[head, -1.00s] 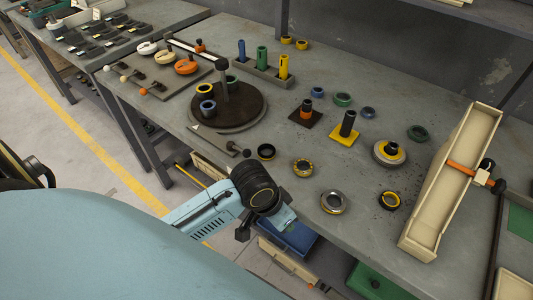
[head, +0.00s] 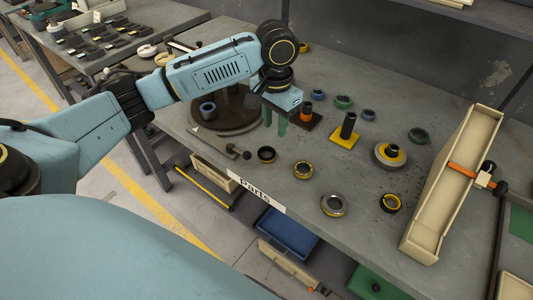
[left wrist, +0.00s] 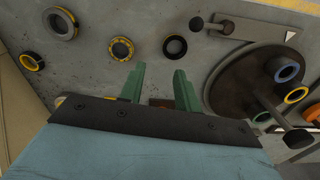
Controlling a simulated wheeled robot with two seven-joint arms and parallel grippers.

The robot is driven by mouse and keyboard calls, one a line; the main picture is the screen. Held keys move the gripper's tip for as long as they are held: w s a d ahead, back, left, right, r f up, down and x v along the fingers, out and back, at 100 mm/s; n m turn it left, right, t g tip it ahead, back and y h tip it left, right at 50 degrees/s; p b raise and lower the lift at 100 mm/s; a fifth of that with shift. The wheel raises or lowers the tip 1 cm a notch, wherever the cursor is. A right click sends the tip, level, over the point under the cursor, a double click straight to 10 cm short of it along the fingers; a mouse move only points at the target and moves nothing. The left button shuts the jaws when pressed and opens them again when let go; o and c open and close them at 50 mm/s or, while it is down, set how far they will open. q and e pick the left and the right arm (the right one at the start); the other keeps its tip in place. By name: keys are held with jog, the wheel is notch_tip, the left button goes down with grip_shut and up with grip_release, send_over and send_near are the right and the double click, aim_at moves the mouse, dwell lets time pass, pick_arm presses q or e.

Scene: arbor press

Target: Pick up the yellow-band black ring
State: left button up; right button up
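A black ring with a yellow band (head: 390,210) lies on the grey workbench, near its front right. It also shows at the left of the left wrist view (left wrist: 32,68). My left gripper (head: 276,120) is raised over the bench between the round turntable and the dark square plate, well left of and behind that ring. Its two green fingers also show in the left wrist view (left wrist: 159,88); they stand apart with nothing between them. My right gripper is not in view.
Nearby lie a yellow-and-dark ring (head: 303,175), a plain black ring (head: 267,159) and a grey ring (head: 333,211). A ring stack (head: 377,160) and a yellow plate with a black post (head: 346,140) stand behind. A cream tray (head: 423,235) borders the right.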

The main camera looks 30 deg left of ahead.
aim_at(272, 156)
pick_arm(q)
jog(key=f, duration=0.4)
jog(key=f+b, duration=0.1)
jog(key=f, duration=0.3)
jog(key=a+f+b, duration=0.1)
jog(key=f, duration=0.3)
jog(key=shift+w+f, duration=0.15)
jog(key=shift+w, duration=0.2)
grip_shut()
